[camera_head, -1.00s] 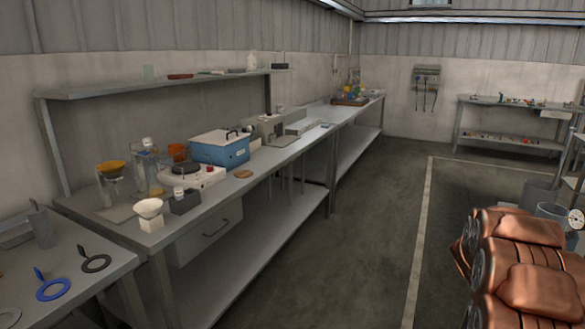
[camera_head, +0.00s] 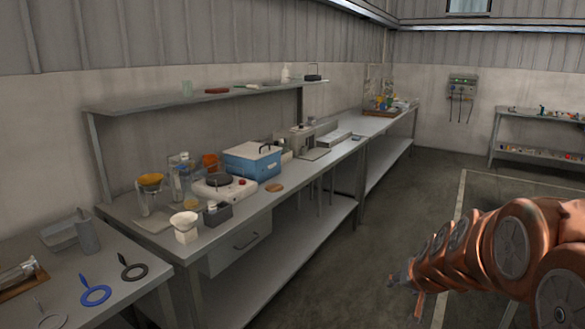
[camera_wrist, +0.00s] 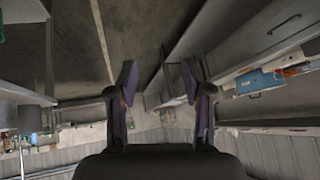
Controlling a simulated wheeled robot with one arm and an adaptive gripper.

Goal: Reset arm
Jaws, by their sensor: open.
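My copper-coloured arm (camera_head: 510,250) reaches in from the right edge in the head view. Its end, at the lower middle right, is small and partly hidden by the arm links. In the wrist view my gripper (camera_wrist: 163,95) shows two dark fingers standing apart with nothing between them. It is in the air over the floor, clear of the benches. The wrist picture appears upside down, with the floor at the top.
A long grey bench (camera_head: 320,165) at left carries a blue box (camera_head: 252,161), a hotplate (camera_head: 224,186) and funnels. The floor (camera_head: 390,220) beside the bench is free.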

